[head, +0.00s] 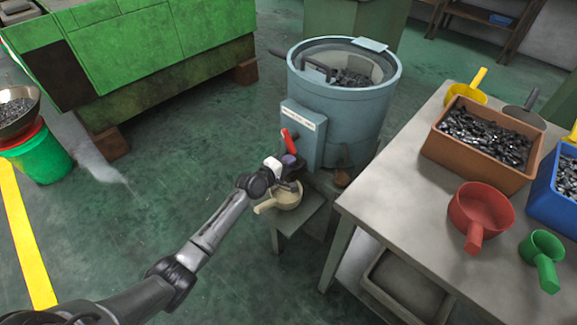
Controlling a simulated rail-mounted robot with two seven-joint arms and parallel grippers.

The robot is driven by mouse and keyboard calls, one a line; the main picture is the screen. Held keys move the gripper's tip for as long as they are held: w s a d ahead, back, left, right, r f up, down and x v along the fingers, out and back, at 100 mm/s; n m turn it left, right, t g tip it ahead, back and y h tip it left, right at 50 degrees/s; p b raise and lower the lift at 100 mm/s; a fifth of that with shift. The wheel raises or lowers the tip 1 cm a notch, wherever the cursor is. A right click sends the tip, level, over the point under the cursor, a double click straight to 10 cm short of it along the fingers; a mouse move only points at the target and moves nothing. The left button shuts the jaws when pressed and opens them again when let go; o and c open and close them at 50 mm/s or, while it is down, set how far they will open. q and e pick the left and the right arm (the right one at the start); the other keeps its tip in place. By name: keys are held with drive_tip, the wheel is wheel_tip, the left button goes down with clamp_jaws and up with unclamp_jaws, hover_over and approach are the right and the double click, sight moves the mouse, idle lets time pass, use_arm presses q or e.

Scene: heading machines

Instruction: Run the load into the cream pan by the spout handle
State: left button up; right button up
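A blue-grey drum (346,112) holds a load of dark metal pieces (352,78). The red spout handle (289,141) sticks up in front of the drum's lower box. My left gripper (287,160) is at the lower end of this handle; its fingers are too small and too covered to tell whether they are closed on it. The cream pan (287,199) sits on a small grey stand (299,215) just below my gripper, its handle pointing left. The spout and much of the pan's inside are hidden by my gripper. My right gripper is out of view.
A grey table (385,183) at right carries a brown bin (478,165) of metal pieces, a blue bin (550,205), a red pan (484,210) and a green scoop (541,252). A green machine (160,55) stands at back left. The floor between is clear.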

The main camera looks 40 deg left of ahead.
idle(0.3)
use_arm(q)
clamp_jaws()
